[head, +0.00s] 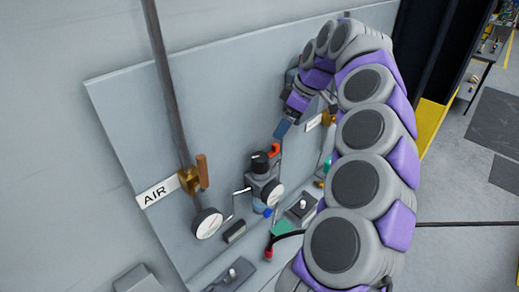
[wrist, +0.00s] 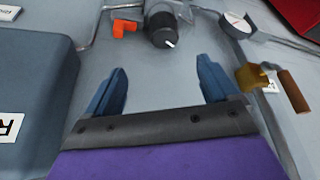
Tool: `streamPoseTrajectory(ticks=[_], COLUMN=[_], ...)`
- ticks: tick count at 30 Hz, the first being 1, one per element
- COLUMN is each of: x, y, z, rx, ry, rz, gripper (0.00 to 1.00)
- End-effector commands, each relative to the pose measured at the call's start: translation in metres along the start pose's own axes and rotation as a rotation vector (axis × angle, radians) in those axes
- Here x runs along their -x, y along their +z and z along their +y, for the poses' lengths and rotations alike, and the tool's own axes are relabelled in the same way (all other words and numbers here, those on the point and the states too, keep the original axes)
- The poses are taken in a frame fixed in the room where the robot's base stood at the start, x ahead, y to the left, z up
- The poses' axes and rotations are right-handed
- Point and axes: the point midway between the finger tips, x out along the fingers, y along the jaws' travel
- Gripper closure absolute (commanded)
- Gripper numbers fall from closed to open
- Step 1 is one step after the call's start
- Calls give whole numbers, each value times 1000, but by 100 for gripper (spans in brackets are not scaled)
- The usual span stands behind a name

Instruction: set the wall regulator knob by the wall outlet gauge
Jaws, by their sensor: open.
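The wall regulator has a black knob (head: 260,161) on a grey body, right of the vertical pipe in the head view. The black knob (wrist: 163,37) with a white mark also shows at the top middle of the wrist view. A white round gauge (head: 273,195) sits on the regulator's lower front. Another white gauge (head: 207,223) is at lower left by the pipe; I cannot tell which is the outlet gauge. My gripper (wrist: 163,86) is open and empty, its two blue fingers apart, short of the knob. In the head view my gripper (head: 282,130) is above and right of the knob.
A brass valve with an orange-brown handle (head: 202,171) sits on the pipe beside the AIR label (head: 158,191). A red-orange fitting (wrist: 124,28) is next to the knob. A dark blue-grey box (wrist: 35,90) is close at left in the wrist view.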

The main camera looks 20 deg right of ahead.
Motion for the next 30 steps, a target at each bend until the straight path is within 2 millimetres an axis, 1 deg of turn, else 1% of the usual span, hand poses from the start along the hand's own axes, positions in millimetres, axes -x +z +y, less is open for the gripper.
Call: streamPoseTrajectory(ticks=[5, 8, 12, 19, 24, 30], x=[-16, -32, -58, -102, -136, -162], y=[-3, -2, 1, 3, 1, -1], z=[-2, 0, 4, 5, 3, 1], rx=[3, 3, 0, -2, 1, 0], ry=[-5, -6, -7, -9, -9, -4], rz=[-2, -1, 1, 0, -2, -2], gripper=[13, 13, 13, 13, 13, 13])
